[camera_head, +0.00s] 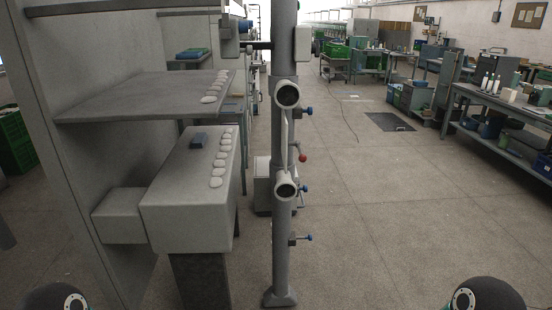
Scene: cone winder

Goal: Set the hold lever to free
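A grey upright post (281,215) stands in the middle of the view. A small lever with a red knob (303,157) sticks out from its right side, between two round cylinder ends. It looks like the hold lever, but I cannot read any marking or tell its setting. Several blue-handled knobs, one of them a lower knob (309,237), stick out on the same side. Neither gripper is in view; only dark rounded parts of my arms show at the bottom corners, well apart from the post.
An upper cylinder end (287,95) and a lower cylinder end (286,190) face me on the post. A grey machine body (185,195) with a shelf (130,100) stands to the left. The floor (390,220) right of the post is clear. Workbenches (500,105) stand far right.

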